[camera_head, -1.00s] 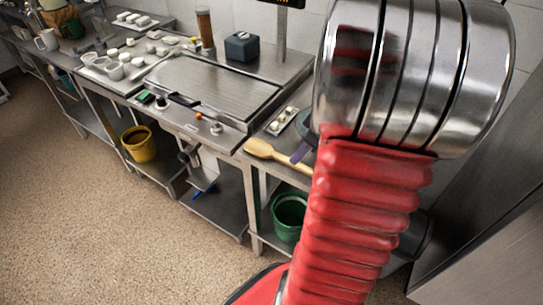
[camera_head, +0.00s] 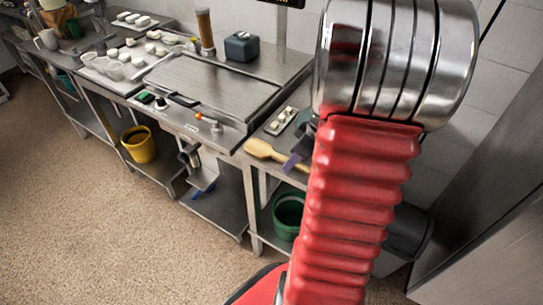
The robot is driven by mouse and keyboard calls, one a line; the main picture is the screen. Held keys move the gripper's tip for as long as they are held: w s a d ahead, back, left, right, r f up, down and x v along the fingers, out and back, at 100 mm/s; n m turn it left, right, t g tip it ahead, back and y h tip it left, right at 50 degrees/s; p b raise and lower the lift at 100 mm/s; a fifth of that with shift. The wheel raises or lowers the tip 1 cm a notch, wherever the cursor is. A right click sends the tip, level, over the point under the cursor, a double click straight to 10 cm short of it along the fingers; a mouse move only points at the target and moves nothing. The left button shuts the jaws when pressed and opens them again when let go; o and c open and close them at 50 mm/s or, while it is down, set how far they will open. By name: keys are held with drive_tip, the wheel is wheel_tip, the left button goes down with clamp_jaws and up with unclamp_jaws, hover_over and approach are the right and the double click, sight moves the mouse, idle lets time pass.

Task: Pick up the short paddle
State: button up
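A pale wooden paddle (camera_head: 262,150) lies on the steel counter, left of my red arm, its rounded end toward the counter's front edge. Its right part runs toward my arm, and its far end is hidden there. A small purple piece (camera_head: 292,163) shows at the arm's left edge, over or beside the paddle. It may be a part of my gripper; I cannot tell. The rest of my gripper is hidden behind my arm, so its opening and any contact with the paddle do not show.
A small tray with pale round items (camera_head: 281,121) lies behind the paddle. A steel griddle plate (camera_head: 212,85) and a blue-grey box (camera_head: 241,46) stand to the left. A green bucket (camera_head: 289,215) is on the shelf below. The floor at left is clear.

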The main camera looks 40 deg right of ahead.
drive_tip(key=shift+c, duration=0.6)
clamp_jaws()
wheel_tip(320, 180, up, 10)
idle(0.6)
idle(0.5)
